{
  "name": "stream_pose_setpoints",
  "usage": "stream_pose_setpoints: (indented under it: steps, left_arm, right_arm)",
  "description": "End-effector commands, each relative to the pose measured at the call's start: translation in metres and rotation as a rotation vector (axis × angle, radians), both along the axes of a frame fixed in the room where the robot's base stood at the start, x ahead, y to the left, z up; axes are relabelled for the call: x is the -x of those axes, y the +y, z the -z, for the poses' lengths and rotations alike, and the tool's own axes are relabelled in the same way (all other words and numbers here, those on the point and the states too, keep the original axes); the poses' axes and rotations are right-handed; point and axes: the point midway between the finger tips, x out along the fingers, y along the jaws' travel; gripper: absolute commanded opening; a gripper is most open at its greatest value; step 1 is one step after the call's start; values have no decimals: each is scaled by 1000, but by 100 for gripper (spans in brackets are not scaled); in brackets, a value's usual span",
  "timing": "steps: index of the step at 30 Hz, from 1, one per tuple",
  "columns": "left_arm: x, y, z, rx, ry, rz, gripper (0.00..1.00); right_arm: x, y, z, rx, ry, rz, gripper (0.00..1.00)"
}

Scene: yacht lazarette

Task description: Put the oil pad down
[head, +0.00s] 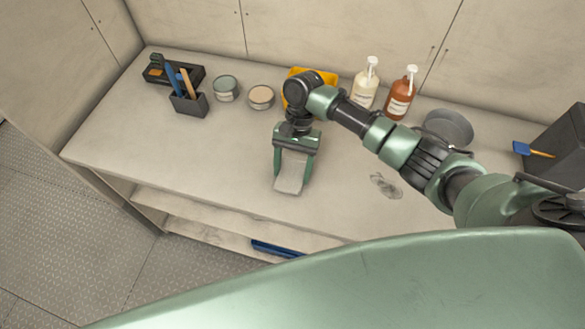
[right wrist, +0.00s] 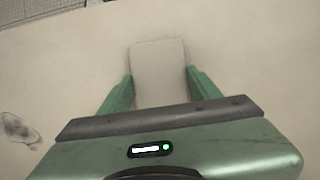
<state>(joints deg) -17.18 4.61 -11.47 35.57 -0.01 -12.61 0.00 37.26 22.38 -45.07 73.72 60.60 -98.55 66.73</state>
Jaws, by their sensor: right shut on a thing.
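The oil pad (head: 289,174) is a pale grey rectangular pad over the middle of the worktop. It also shows in the right wrist view (right wrist: 158,72), between the two green fingers. My right gripper (head: 291,172) is shut on the pad, with one finger at each side of it. In the right wrist view the gripper (right wrist: 159,88) points at the pale worktop. The pad is at or very close to the surface; I cannot tell whether it touches. My left gripper is not in view.
The worktop (head: 225,150) is clear left of the pad. A dark stain (head: 385,186) lies to the right. Two tins (head: 261,97), a brush holder (head: 189,104), a yellow container (head: 296,74), two pump bottles (head: 400,95) and a grey bowl (head: 449,126) stand along the back.

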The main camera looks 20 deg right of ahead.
Motion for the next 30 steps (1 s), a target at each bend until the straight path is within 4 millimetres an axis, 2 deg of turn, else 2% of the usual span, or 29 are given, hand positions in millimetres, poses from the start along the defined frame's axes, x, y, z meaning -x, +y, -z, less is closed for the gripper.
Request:
stream_pose_setpoints:
  steps: [1, 2, 4, 23, 26, 30]
  left_arm:
    - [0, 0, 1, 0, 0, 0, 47]
    - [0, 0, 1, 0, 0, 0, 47]
    - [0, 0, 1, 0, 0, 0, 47]
    - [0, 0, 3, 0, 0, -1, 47]
    - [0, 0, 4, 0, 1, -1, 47]
    - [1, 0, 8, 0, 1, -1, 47]
  right_arm:
    - [4, 1, 9, 2, 7, 1, 30]
    - [4, 1, 10, 2, 7, 1, 65]
    - [5, 0, 11, 4, 10, 1, 84]
    - [6, -3, 14, 14, 13, 0, 84]
    - [6, -4, 9, 13, 11, 0, 84]
    - [0, -7, -11, 11, 10, 3, 84]
